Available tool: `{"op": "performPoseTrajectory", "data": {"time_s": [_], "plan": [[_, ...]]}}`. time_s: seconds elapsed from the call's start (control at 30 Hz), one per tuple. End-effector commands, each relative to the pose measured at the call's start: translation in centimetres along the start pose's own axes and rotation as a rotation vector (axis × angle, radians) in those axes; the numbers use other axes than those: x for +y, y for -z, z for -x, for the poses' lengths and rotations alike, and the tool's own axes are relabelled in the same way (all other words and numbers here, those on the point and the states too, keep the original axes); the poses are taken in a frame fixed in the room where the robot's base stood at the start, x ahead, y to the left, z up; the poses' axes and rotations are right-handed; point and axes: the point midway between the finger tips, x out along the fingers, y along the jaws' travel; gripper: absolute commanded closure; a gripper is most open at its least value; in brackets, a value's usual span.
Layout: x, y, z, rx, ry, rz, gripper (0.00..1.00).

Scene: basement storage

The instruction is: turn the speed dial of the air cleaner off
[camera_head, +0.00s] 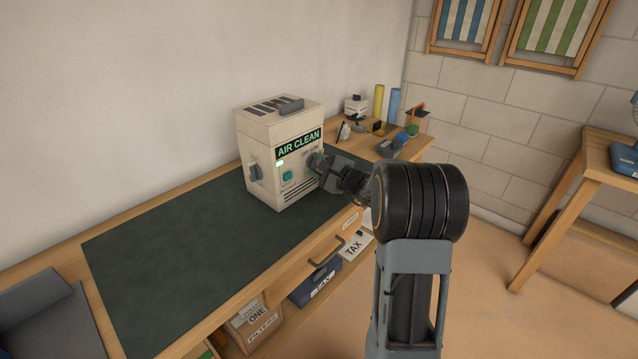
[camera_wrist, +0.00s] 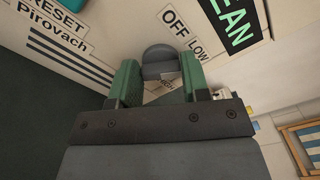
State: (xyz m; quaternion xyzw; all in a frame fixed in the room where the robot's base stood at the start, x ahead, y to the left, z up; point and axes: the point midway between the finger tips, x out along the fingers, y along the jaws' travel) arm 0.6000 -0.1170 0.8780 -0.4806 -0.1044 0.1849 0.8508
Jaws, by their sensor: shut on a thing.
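The air cleaner (camera_head: 270,130) is a cream box with a green-on-black AIR CLEAN sign, standing upright on the dark green desk mat. Its speed dial (camera_wrist: 158,53) is a round dark grey knob in the wrist view, with OFF and LOW printed beside it. Another label near the dial is partly hidden. My gripper (camera_wrist: 158,76) has its two green fingers on either side of the dial and is shut on it. In the head view my gripper (camera_head: 318,163) covers most of the dial. I cannot tell where its pointer stands.
A teal button (camera_head: 287,176) and a small lit green light (camera_head: 281,163) are on the front. A grey knob (camera_head: 256,172) is on the left side. The desk mat (camera_head: 180,250) is clear at left. Small items and yellow and blue rolls (camera_head: 378,102) stand behind at right.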

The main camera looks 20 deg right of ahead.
Motion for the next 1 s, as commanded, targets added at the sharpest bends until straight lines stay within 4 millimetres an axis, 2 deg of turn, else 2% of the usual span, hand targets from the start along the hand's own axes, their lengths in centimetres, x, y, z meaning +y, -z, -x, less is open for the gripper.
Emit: {"op": "performPoseTrajectory", "data": {"time_s": [0.03,0.07,0.7,1.0], "plan": [[0.96,0.55,0.01,-0.002,0.004,0.048,0.81],[1.03,0.58,0.01,-0.001,0.003,0.077,0.81],[1.18,0.6,0.01,-0.001,0.003,0.676,0.81],[0.87,0.49,-0.01,0.0,0.001,0.895,0.81]]}}
